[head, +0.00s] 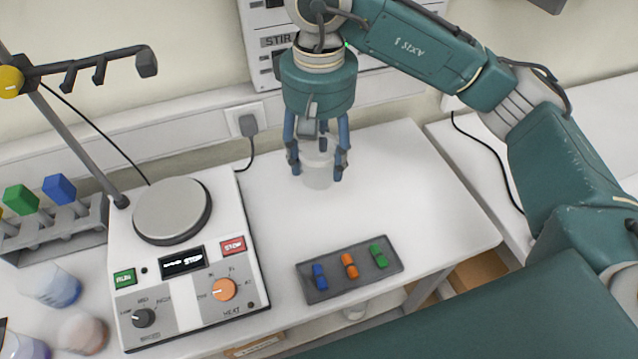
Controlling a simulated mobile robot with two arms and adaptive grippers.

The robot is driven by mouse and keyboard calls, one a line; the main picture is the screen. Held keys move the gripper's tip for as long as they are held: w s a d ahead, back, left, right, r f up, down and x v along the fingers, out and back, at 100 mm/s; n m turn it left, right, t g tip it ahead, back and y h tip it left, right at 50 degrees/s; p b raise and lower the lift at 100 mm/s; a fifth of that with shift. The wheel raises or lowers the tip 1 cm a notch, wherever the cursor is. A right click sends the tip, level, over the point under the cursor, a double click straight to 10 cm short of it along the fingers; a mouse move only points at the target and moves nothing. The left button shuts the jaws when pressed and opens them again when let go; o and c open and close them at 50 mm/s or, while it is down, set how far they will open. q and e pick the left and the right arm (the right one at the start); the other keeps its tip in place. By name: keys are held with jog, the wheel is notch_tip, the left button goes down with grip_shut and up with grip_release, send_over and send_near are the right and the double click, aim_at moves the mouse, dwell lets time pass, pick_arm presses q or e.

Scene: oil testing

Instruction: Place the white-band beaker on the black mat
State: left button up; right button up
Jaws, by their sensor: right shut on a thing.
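My right gripper (318,162) points down over the back of the white table and is shut on a pale, clear beaker (318,178). The fingers are on both sides of it and hide part of it. The beaker looks upright; a white band cannot be made out clearly, and I cannot tell whether its base touches the table. A dark flat mat or tray (388,262) lies at the table's front, below and right of the beaker, with a blue, an orange and a green piece on it. I cannot tell whether this is the black mat. My left gripper is not in view.
A stirring hotplate (190,318) with a round grey plate stands left of the beaker. A rack (85,232) with coloured stoppers and several beakers (50,286) are at the far left. The white table (405,200) is clear between the beaker and the dark tray.

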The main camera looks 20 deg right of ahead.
notch_tip(320, 180, up, 5)
jog(key=shift+d+r, duration=0.1)
jog(key=shift+r, duration=0.05)
jog(key=s+d+f, duration=0.5)
jog(key=s+f, duration=0.3)
jog(key=f, duration=0.3)
jog(key=shift+s+d+f, duration=0.2)
jog(key=shift+d+f, duration=0.05)
jog(key=shift+d, duration=0.1)
jog(key=shift+a, duration=0.1)
